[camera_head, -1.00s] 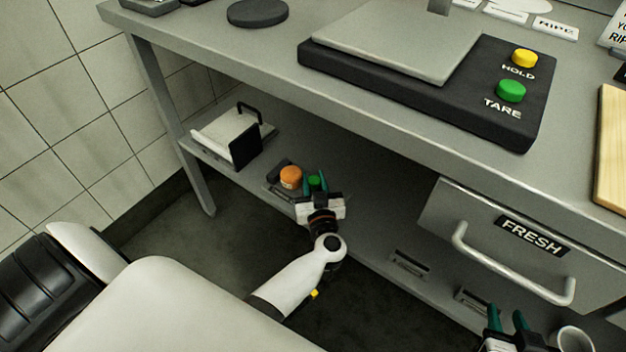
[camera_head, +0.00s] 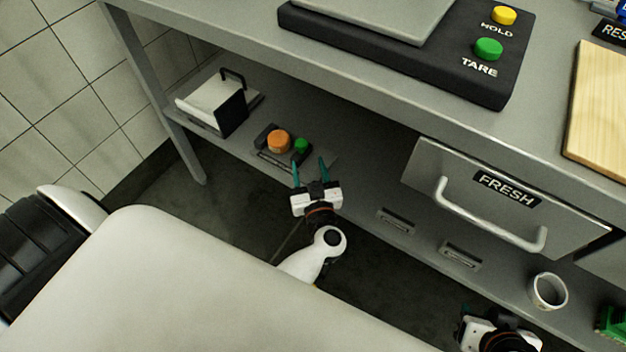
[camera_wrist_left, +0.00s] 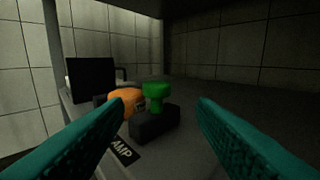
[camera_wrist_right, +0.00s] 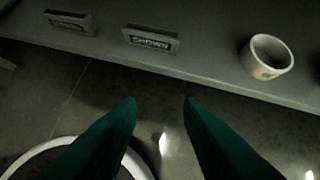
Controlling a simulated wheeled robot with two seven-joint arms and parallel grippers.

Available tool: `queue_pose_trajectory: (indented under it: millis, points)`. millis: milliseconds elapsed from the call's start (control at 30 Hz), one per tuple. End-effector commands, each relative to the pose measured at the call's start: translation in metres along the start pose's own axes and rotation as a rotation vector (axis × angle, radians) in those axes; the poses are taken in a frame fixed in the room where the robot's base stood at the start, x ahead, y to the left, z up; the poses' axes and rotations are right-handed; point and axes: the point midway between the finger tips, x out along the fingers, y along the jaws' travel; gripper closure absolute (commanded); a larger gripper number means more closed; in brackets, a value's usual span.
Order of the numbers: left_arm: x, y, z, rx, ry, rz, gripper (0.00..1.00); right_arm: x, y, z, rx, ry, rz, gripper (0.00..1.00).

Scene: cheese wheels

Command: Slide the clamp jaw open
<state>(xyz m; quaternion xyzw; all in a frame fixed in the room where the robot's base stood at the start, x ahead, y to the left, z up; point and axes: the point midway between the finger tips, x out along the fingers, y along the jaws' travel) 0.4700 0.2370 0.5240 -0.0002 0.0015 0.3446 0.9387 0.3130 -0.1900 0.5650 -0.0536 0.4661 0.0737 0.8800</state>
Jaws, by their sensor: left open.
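No part is plainly marked as the clamp jaw. On the lower shelf is a white block with an upright black plate and black handle (camera_head: 230,108). In the left wrist view the green knob (camera_wrist_left: 155,92) stands on a black block (camera_wrist_left: 157,124), near a partly hidden label reading "AMP" (camera_wrist_left: 124,151). My left gripper (camera_head: 310,168) is open and empty, just short of the green knob. My right gripper (camera_wrist_right: 160,106) is open and empty, below the shelf front.
A drawer marked FRESH (camera_head: 505,190) with a bar handle hangs under the worktop. A white cup (camera_head: 549,291) stands on the lower shelf at right. A scale (camera_head: 400,60) sits above. A table leg (camera_head: 188,150) stands at left.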

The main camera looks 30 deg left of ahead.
Motion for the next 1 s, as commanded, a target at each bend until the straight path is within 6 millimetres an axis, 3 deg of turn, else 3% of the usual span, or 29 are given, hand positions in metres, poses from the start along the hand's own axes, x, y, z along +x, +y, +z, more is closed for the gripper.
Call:
queue_pose_trajectory:
  millis: [100,300,1000]
  points:
    - [-0.024,0.0,0.001,0.0,0.004,-0.001,0.49,-0.008,-0.003,-0.021,0.004,0.117,-0.007,0.67]
    - [-0.044,0.0,0.0,-0.001,0.002,-0.001,0.49,-0.015,-0.005,-0.041,0.007,0.226,-0.011,0.67]
    - [-0.047,-0.003,0.003,-0.01,-0.007,-0.024,0.49,-0.016,-0.005,-0.045,0.008,0.245,-0.012,0.67]
